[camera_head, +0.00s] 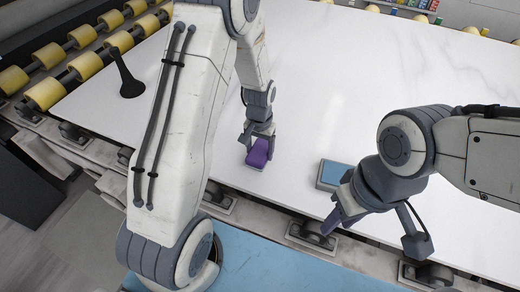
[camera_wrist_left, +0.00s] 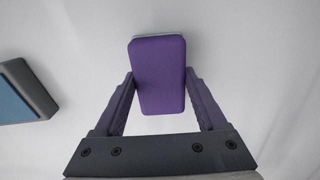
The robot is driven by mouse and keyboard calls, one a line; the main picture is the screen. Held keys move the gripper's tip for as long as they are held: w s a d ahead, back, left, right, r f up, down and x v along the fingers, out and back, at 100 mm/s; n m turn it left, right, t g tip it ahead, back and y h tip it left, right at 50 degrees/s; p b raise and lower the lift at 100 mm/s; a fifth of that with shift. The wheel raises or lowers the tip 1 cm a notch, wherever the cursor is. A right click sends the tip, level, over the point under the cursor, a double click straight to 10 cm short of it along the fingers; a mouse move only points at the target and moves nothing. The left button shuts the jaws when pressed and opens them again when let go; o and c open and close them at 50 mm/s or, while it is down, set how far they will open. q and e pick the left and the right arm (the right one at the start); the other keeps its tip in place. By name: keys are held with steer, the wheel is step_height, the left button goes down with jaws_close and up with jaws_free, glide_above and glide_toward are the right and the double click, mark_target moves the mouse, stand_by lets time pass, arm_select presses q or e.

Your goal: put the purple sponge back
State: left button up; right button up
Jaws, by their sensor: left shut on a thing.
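The purple sponge (camera_head: 258,155) is at my left gripper's fingertips, low over the white slab, near its front edge. In the left wrist view the sponge (camera_wrist_left: 160,78) sits between the two purple fingers of my left gripper (camera_wrist_left: 160,92), with a thin pale layer along its far edge. My left gripper (camera_head: 259,140) is shut on it. I cannot tell whether the sponge touches the slab. My right gripper (camera_head: 340,214) is at the slab's front edge, right of the sponge; its fingers overlap in view, so its opening is unclear.
A blue-topped grey block (camera_head: 333,172) lies on the slab (camera_head: 340,90) between the grippers, close to the right one; it also shows in the left wrist view (camera_wrist_left: 28,90). A dark tool (camera_head: 129,78) stands at the far left. The slab's middle and back are clear.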

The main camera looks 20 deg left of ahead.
mark_target(260, 151)
arm_select(q)
steer(key=shift+f, duration=0.1)
steer(key=o, duration=1.1)
steer(key=shift+o, duration=0.2)
step_height(260, 151, up, 12)
steer(key=s+d+r+m, duration=0.3)
steer(key=s+d+r, duration=0.2)
steer(key=s+d, duration=0.55)
steer(key=s+d+r+m+h, duration=0.1)
steer(key=s+d+m, duration=0.2)
steer(key=s, duration=1)
steer(key=shift+d+r+m, duration=0.3)
steer(key=shift+d+m, duration=0.05)
steer(key=shift+m, duration=0.15)
